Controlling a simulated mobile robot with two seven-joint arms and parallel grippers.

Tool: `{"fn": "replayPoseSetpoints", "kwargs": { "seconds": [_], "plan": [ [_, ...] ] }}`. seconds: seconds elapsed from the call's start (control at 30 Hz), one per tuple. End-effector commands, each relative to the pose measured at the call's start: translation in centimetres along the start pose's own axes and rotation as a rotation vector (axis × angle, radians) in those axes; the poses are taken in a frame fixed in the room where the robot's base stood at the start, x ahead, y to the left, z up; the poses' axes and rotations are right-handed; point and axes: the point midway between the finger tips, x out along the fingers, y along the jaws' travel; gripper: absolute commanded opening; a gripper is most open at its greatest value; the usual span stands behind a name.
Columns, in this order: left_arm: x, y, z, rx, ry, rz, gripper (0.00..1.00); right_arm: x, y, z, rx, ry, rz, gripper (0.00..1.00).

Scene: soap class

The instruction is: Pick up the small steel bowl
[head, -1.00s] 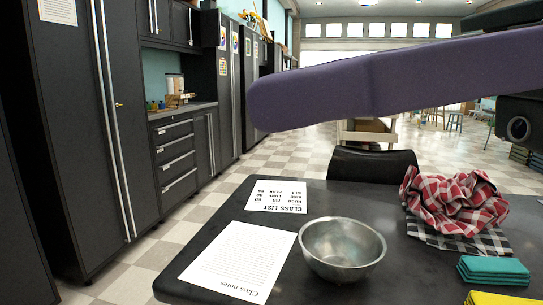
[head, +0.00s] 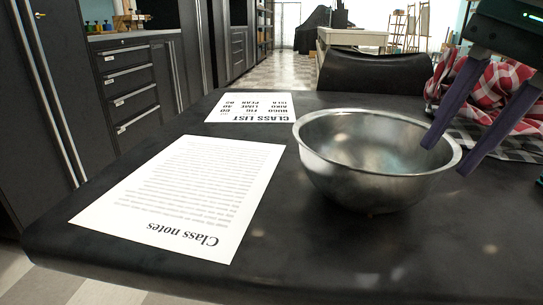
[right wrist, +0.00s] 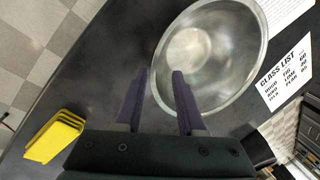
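The small steel bowl (head: 375,165) stands upright and empty on the dark table, right of the printed sheets. It also shows in the right wrist view (right wrist: 205,60). My right gripper (head: 447,158) is open, its two purple fingers pointing down at the bowl's right rim. In the right wrist view the gripper (right wrist: 159,74) has one finger over the bowl's inside and the other just outside the rim. The fingers are apart, and I cannot tell whether either touches the bowl. My left gripper is not in view.
A class notes sheet (head: 185,195) and a class list (head: 250,107) lie left of and behind the bowl on the table (head: 300,265). A red checked cloth (head: 492,88) lies behind my right gripper. A dark chair (head: 385,72) stands beyond.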

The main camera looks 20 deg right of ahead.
Motion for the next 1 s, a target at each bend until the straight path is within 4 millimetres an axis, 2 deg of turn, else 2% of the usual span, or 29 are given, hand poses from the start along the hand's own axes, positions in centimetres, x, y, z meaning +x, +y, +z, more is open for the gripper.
{"fn": "replayPoseSetpoints", "kwargs": {
  "seconds": [0.3, 0.43, 0.63, 1.0],
  "plan": [
    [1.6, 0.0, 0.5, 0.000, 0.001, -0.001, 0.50, 4.6, 0.7, 0.3, 0.003, -0.004, 0.002, 0.39],
    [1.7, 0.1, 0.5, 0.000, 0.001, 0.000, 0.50, 5.4, 0.6, 0.3, 0.002, -0.002, -0.001, 0.39],
    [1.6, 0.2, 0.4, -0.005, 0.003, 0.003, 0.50, 5.3, 0.6, 0.3, 0.002, -0.002, -0.001, 0.39],
    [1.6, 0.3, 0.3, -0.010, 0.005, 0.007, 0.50, 5.3, 0.6, 0.3, 0.001, -0.002, -0.001, 0.00]
  ]
}}
